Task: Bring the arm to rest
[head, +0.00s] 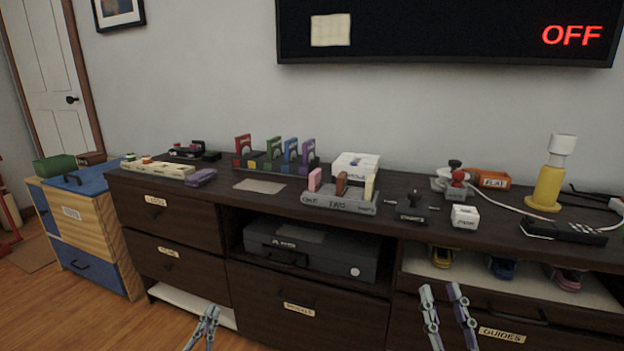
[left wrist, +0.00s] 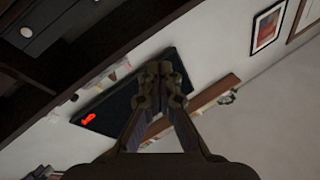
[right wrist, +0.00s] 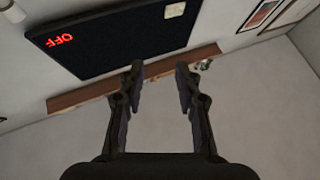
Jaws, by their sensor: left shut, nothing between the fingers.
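My left gripper (head: 207,318) is low in the head view, in front of the dark cabinet's lower drawers. It is shut and empty, and its fingers meet in the left wrist view (left wrist: 160,70). My right gripper (head: 442,290) is to the right, in front of the drawer marked GUIDES. Its fingers are apart with nothing between them, as the right wrist view (right wrist: 160,70) also shows. Neither gripper appears to touch anything.
A dark cabinet (head: 265,272) spans the view, its top crowded with cartridges, a grey tray (head: 338,199), a yellow bottle-like object (head: 548,186) and cables. An open shelf holds toy cars (head: 500,267). A wooden blue-topped chest (head: 98,228) stands left. Wood floor shows lower left.

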